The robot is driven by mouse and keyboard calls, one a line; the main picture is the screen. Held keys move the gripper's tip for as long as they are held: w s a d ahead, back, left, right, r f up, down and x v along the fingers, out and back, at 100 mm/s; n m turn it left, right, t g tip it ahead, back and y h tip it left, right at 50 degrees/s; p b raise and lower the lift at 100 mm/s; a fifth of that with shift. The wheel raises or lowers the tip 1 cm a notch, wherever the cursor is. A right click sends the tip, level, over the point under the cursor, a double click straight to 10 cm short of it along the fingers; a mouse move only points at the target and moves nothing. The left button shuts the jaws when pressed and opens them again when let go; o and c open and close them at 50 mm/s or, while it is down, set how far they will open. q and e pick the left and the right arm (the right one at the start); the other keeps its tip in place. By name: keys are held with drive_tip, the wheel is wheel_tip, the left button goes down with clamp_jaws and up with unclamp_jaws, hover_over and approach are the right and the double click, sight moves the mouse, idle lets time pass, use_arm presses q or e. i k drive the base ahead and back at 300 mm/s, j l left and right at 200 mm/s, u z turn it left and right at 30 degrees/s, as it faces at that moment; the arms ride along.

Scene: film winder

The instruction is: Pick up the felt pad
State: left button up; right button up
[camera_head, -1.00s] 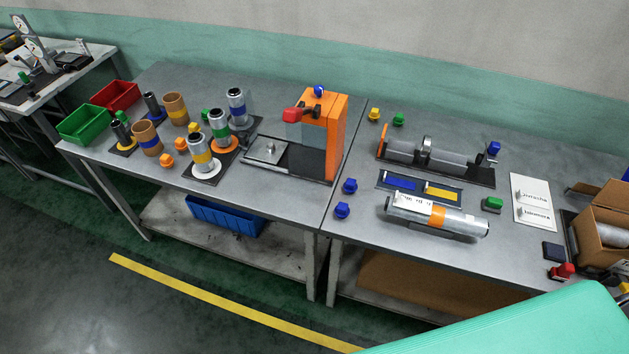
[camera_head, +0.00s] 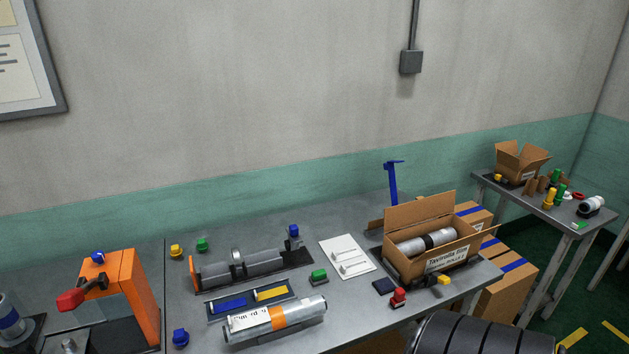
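A small dark navy square pad (camera_head: 384,286), which looks like the felt pad, lies flat on the right-hand part of the grey workbench (camera_head: 345,322). It lies in front of the open cardboard box, just left of a red knobbed piece (camera_head: 398,297). A tray (camera_head: 213,313) with a blue strip (camera_head: 230,304) and a yellow strip (camera_head: 272,293) lies further left; I cannot tell whether these strips are felt. Neither gripper shows in this view.
A cardboard box (camera_head: 432,265) holding a grey roll stands behind the pad. A silver roll with an orange band (camera_head: 275,322), a green block (camera_head: 318,277), a white card (camera_head: 347,257) and a roller fixture (camera_head: 265,262) lie to the left. An orange machine (camera_head: 128,290) stands far left.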

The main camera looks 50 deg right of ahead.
sight(318, 277)
drive_tip(key=z, duration=1.7)
drive_tip(key=i+l+u, duration=0.1)
drive_tip(key=l, duration=0.15)
drive_tip(key=i+l, duration=0.1)
drive_tip(key=l+u, duration=0.05)
drive_tip(key=l, duration=0.05)
